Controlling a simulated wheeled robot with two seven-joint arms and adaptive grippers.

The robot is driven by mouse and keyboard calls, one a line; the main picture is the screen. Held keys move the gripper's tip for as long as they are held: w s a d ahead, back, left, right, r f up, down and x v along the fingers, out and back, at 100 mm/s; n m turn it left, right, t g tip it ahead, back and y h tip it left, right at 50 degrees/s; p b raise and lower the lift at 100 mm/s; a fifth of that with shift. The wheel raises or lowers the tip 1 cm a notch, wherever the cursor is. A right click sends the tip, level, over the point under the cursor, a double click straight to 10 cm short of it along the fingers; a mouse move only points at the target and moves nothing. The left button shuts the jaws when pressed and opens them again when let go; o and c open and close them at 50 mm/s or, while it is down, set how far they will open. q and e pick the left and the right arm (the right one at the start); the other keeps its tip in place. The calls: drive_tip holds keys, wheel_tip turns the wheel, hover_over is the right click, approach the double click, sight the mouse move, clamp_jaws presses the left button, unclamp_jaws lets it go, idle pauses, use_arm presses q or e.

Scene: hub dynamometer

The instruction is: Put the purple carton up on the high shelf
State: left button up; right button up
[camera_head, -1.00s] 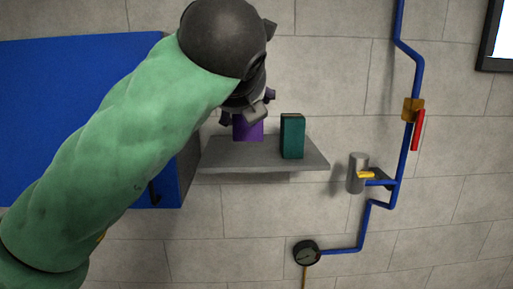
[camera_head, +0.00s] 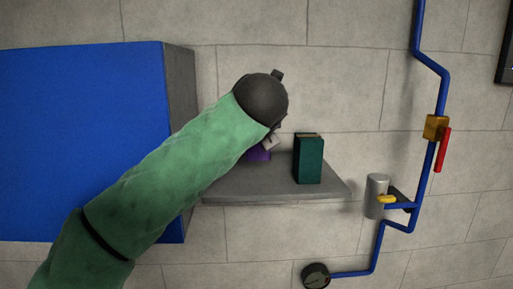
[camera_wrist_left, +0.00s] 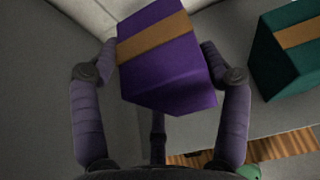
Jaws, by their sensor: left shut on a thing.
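The purple carton (camera_wrist_left: 165,62) with a tan band fills the middle of the left wrist view, tilted in the picture. My left gripper (camera_wrist_left: 160,66) has a finger on each side of it and is shut on it. In the head view, only a small part of the purple carton (camera_head: 259,155) shows below my left gripper (camera_head: 268,142), over the left part of the grey wall shelf (camera_head: 270,185). My arm hides the rest. I cannot tell whether the carton's base touches the shelf. My right gripper is in neither view.
A green carton (camera_head: 309,160) stands on the shelf to the right of the purple one, with a gap between. A large blue cabinet (camera_head: 80,130) is at the left. Blue pipe (camera_head: 428,175) with a red-handled valve runs up the wall at the right.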

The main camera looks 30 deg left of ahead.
sight(257, 150)
use_arm(q)
drive_tip(key=shift+w+d+f, duration=0.3)
drive_tip(key=shift+f, duration=0.35)
drive_tip(key=shift+w+f, duration=0.2)
drive_tip(key=f, duration=0.2)
drive_tip(key=w+f, duration=0.1)
drive_tip(key=shift+w+a, duration=0.1)
drive_tip(key=shift+a, duration=0.25)
drive_tip(key=shift+f+p, duration=0.3)
drive_tip(key=shift+s+d+f, duration=0.2)
drive_tip(key=shift+w+a+f, duration=0.1)
drive_tip(key=shift+w+f, duration=0.05)
drive_tip(key=shift+f, duration=0.1)
drive_tip(key=o, duration=1.7)
drive_tip(key=shift+c, duration=0.2)
